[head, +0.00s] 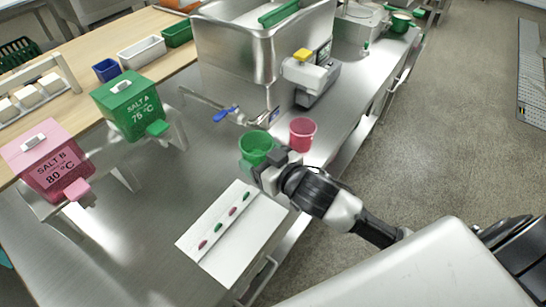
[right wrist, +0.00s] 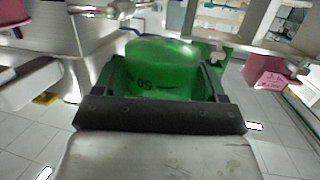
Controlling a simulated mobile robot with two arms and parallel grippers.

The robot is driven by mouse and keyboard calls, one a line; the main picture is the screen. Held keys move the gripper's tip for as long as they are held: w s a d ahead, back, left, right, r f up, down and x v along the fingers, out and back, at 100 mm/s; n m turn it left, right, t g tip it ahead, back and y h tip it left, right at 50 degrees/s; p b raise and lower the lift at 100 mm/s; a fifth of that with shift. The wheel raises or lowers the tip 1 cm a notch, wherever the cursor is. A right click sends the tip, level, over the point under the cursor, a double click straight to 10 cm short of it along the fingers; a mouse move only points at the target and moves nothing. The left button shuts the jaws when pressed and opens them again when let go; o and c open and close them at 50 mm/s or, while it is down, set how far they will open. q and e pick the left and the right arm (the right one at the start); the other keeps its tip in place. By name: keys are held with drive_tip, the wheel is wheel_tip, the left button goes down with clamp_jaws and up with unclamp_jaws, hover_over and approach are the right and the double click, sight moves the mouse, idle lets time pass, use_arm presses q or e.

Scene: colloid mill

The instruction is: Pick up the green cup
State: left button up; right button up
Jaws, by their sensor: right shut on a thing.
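The green cup (head: 255,147) is at the middle of the head view, just under and beside the tap with the blue handle. My right gripper (head: 262,166) is at the cup's near side. In the right wrist view, the green cup (right wrist: 160,80) sits between the two fingers of my right gripper (right wrist: 162,88), which is shut on it. Dark marks, including a "50", show on the cup's wall. I cannot tell from these views whether its base touches the steel bench. My left gripper is not in view.
A pink cup (head: 302,133) stands close to the right of the green cup. A white board (head: 231,240) with coloured ovals lies in front. The tap (head: 228,114) and steel hopper (head: 262,50) are behind. Salt boxes, green (head: 127,98) and pink (head: 45,160), stand at left.

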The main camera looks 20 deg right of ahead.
drive_tip(key=shift+a+r, duration=0.45)
drive_tip(key=shift+a, duration=0.3)
drive_tip(key=shift+a+r, duration=0.5)
drive_tip(key=shift+a, duration=0.3)
drive_tip(key=shift+a+r, duration=0.45)
drive_tip(key=shift+a, duration=0.3)
